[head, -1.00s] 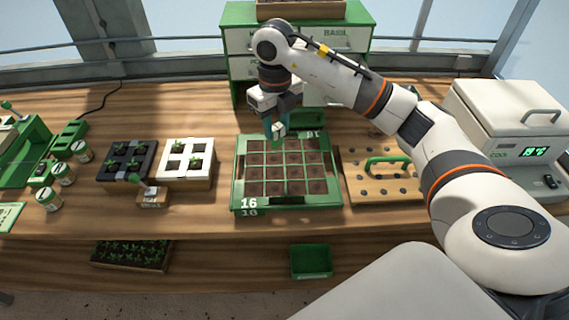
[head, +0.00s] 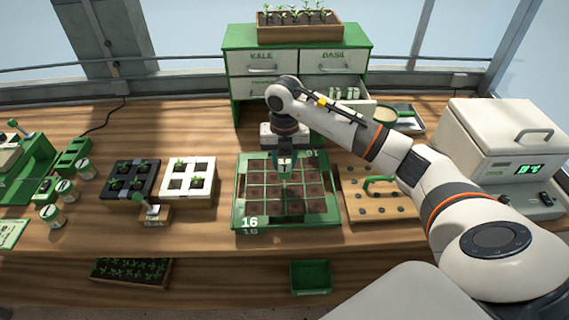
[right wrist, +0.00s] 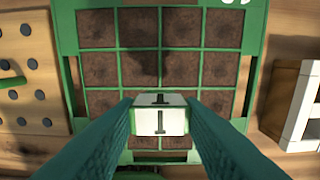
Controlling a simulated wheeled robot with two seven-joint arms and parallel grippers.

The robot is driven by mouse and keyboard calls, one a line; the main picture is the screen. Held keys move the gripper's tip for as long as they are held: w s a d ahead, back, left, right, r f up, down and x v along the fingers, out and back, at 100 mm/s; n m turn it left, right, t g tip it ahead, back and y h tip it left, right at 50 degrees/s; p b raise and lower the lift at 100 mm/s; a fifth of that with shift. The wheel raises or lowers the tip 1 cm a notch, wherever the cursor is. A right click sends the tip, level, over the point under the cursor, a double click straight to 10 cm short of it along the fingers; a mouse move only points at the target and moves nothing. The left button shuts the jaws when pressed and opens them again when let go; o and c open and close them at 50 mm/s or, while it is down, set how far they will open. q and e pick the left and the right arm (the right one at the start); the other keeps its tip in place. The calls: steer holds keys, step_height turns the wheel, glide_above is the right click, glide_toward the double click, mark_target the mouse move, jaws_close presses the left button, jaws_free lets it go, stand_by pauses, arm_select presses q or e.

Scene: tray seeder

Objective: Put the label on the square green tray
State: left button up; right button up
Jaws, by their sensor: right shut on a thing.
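The square green tray (head: 238,195) lies in the middle of the table. It has a grid of dark soil cells and a white "16" on its front edge. My right gripper (head: 286,168) is over the far part of the tray. The tray also shows in the right wrist view (right wrist: 74,103). My left gripper is out of view.
A wooden board with holes and a green handle (head: 355,207) stands right of the tray. A white four-cell tray (head: 188,164) and a black one (head: 132,165) stand left. Behind is a drawer cabinet (head: 240,95) with one drawer open. A white cooler box (head: 490,130) stands right.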

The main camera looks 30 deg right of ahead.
step_height(320, 180, down, 2)
steer(key=shift+f, duration=0.1)
steer(key=shift+f, duration=0.1)
steer(key=shift+f, duration=0.15)
steer(key=o, duration=1)
steer(key=shift+c, duration=0.2)
